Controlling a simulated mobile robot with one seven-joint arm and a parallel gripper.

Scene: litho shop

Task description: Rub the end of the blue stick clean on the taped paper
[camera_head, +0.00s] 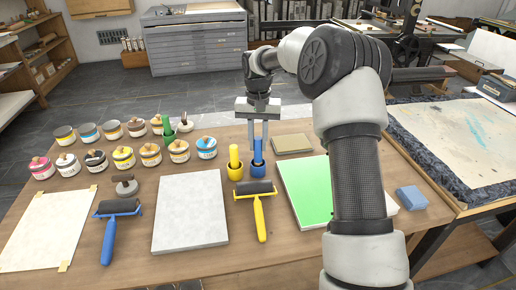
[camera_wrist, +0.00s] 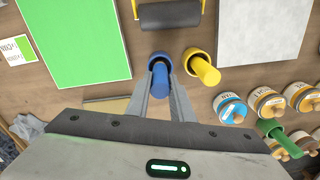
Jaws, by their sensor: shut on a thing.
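The blue stick (camera_head: 258,150) stands upright in a blue cup (camera_head: 257,170) near the middle of the table. My gripper (camera_head: 258,140) reaches down from above and is shut on the blue stick. In the wrist view the blue stick (camera_wrist: 160,76) sits between my fingers, its lower end hidden in the blue cup (camera_wrist: 159,58). The taped paper (camera_head: 48,230), a cream sheet with tape at its corners, lies at the table's left end, far from my gripper.
A yellow stick in a yellow cup (camera_head: 236,170) stands close beside the blue cup. Blue roller (camera_head: 118,207), yellow roller (camera_head: 254,187), grey stone slab (camera_head: 190,212) and green slab (camera_head: 306,190) lie in front. Several ink tins (camera_head: 123,157) stand at the left back.

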